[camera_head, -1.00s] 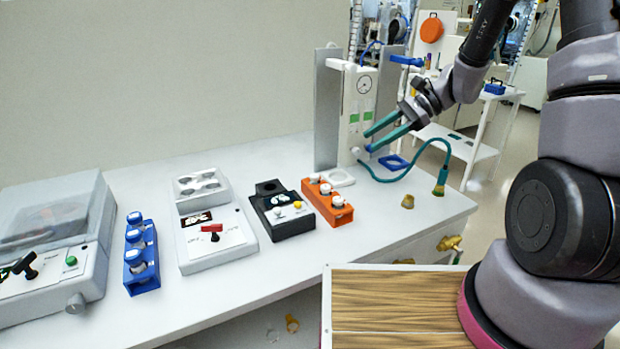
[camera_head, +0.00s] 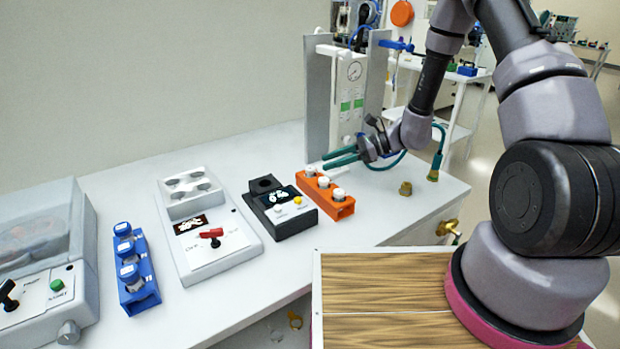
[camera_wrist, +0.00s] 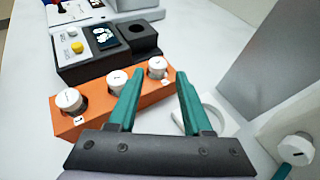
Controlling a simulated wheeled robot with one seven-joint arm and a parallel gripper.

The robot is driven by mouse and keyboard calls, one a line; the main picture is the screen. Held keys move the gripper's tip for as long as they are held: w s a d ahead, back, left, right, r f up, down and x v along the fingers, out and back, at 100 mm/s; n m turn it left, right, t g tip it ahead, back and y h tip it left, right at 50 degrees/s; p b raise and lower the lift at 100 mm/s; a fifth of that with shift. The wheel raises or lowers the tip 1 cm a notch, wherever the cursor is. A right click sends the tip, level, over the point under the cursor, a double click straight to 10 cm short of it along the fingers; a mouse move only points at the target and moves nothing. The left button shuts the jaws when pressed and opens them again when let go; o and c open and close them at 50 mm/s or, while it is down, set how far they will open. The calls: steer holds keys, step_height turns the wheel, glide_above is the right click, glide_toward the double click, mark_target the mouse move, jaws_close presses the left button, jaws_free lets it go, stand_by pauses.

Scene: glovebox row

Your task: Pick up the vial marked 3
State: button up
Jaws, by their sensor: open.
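An orange rack (camera_head: 327,196) on the white bench holds three white-capped vials in a row. In the wrist view the orange rack (camera_wrist: 100,113) shows a left vial (camera_wrist: 69,100), a middle vial (camera_wrist: 117,80) and a right vial (camera_wrist: 157,68). Small white tags are on the rack, but I cannot read which is 3.
A black device (camera_head: 290,226) with a yellow button stands left of the orange rack. A grey-white device (camera_head: 210,245) with a red lever is further left. A tall stand (camera_head: 350,95) with a gauge rises behind my gripper. A white ring (camera_wrist: 207,115) lies right of the rack.

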mark_target(318, 174)
steer(key=x, duration=0.4)
steer(key=shift+s+a+f, duration=0.1)
steer(key=shift+s+f, duration=0.05)
steer(key=shift+f, duration=0.25)
steer(key=shift+c, duration=0.3)
jaws_close()
